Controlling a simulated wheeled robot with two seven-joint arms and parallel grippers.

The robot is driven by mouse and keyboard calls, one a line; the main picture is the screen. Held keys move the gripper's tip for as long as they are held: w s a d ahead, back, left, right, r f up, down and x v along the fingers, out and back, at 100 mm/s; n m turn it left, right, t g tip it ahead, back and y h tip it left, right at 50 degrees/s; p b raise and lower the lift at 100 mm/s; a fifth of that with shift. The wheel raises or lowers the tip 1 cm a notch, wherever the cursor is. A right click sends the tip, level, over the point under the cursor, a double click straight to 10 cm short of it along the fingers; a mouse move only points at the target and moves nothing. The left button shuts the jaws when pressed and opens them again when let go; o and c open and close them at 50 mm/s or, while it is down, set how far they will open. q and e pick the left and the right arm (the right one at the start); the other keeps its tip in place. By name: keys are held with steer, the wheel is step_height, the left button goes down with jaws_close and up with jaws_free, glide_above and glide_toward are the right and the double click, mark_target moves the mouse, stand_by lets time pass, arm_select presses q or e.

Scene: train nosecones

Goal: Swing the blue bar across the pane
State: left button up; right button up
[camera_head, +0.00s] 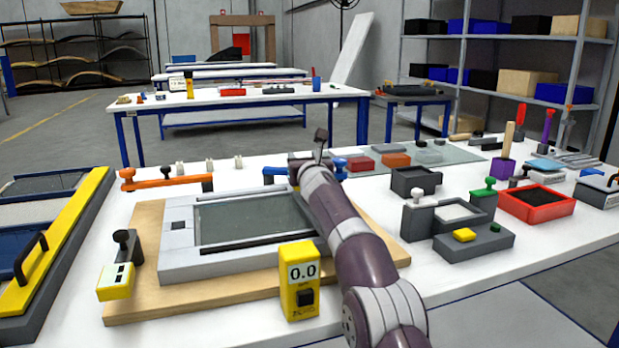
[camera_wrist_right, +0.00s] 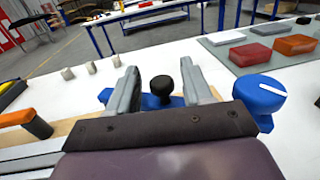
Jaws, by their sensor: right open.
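The blue bar (camera_head: 275,175) is at the far side of a framed grey pane (camera_head: 255,217), partly hidden behind my right arm. In the wrist view the blue bar (camera_wrist_right: 150,101) has a round blue end (camera_wrist_right: 259,94) at right and an upright black knob (camera_wrist_right: 162,88). My right gripper (camera_head: 314,158) is over this far side of the frame. In the wrist view its open jaws (camera_wrist_right: 161,79) stand on either side of the black knob, with gaps showing. The pane itself is not clearly seen in the wrist view. My left gripper is out of view.
An orange bar (camera_head: 165,183) is at the frame's far left corner. A yellow gauge (camera_head: 299,281) reading 0.0 stands at the front, and a yellow-tipped clamp (camera_head: 116,280) at the left.

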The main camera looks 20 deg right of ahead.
steer(key=s+b, duration=0.1)
steer(key=s, duration=0.2)
steer(key=s+b, duration=0.2)
steer(key=s, duration=0.1)
steer(key=s+a+b, duration=0.1)
steer(key=s, duration=0.3)
steer(key=shift+s+a+b, duration=0.1)
steer(key=shift+s+b, duration=0.2)
